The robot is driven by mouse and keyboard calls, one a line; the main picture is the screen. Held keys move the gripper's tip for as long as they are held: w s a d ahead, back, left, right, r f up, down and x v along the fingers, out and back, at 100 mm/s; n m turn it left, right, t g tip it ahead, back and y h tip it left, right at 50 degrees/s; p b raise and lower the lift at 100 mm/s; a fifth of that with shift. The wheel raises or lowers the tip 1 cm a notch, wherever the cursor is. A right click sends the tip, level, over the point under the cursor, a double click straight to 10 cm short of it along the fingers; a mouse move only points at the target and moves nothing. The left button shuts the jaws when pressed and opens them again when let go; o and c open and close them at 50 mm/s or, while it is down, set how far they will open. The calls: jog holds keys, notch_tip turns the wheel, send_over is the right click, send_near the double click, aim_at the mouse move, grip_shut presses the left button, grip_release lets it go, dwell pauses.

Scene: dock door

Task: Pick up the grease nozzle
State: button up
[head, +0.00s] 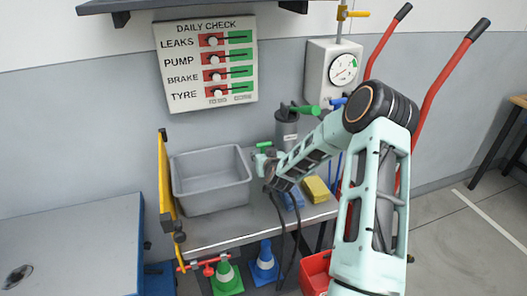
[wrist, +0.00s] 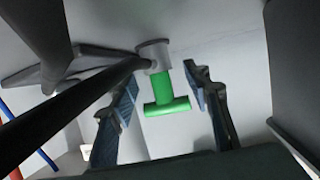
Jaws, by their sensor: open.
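A green T-shaped piece with a grey collar, which looks like the grease nozzle (wrist: 164,90), shows in the wrist view between my two fingers. My gripper (wrist: 160,77) is open around it, with a gap on both sides. In the head view a green bit of the nozzle (head: 264,145) shows just above my gripper (head: 262,162), over the back of the bench beside the grey tub. My gripper hides part of it there, and what holds it up is unclear.
A grey tub (head: 211,183) stands left of my gripper on the bench (head: 215,232). Behind my arm stands a dark grey canister (head: 286,130) with a green handle. A yellow block (head: 316,188) lies to the right. Cones and a red crate (head: 315,272) are below.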

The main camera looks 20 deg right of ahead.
grip_shut()
dwell(0.4)
